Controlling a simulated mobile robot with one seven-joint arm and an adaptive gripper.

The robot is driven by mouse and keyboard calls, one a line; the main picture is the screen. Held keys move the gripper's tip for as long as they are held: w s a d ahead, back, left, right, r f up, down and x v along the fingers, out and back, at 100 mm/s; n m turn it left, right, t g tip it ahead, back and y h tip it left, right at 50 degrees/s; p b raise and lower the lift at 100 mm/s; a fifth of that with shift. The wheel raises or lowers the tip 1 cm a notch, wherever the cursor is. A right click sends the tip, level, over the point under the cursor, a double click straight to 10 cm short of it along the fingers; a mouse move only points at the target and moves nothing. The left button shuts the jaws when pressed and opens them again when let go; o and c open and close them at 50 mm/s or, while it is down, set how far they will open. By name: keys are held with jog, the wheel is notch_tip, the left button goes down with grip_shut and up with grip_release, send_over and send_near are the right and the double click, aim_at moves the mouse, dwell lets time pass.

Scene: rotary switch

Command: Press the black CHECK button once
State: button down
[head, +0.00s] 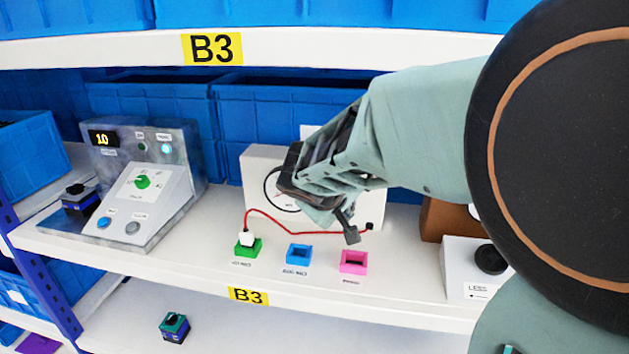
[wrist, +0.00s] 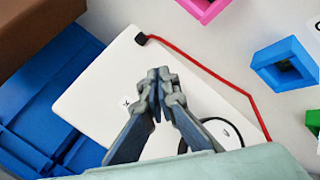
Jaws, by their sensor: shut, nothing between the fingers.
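I cannot read a CHECK label in either view. A round black knob or button (head: 490,260) sits on a white box at the right, whose partly hidden label reads "LESS". A white meter box (head: 262,158) stands mid-shelf, partly hidden behind my gripper; its white face (wrist: 100,85) fills the middle of the wrist view. My gripper (head: 351,236) is in front of this box, fingers together and empty. In the wrist view the shut fingertips (wrist: 160,75) overlap the box face; contact cannot be told. Anything directly behind the gripper is hidden.
A sloped grey console (head: 165,208) with a green knob and two buttons stands left; a small black-topped block (head: 80,198) is beside it. Green (head: 248,248), blue (head: 299,254) and pink (head: 354,261) sockets line the shelf front. A red cable (head: 300,232) runs to the green one.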

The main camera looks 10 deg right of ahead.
jog(key=shift+w, duration=0.1)
jog(key=shift+w+d, duration=0.15)
jog(key=shift+w, duration=0.15)
jog(key=shift+w+d+b, duration=0.15)
jog(key=shift+w+b, duration=0.2)
jog(key=shift+w, duration=0.05)
dwell(0.6)
jog(key=shift+s, duration=0.15)
jog(key=shift+s+a+b, duration=0.3)
jog(key=shift+s+b, duration=0.1)
jog(key=shift+s, duration=0.25)
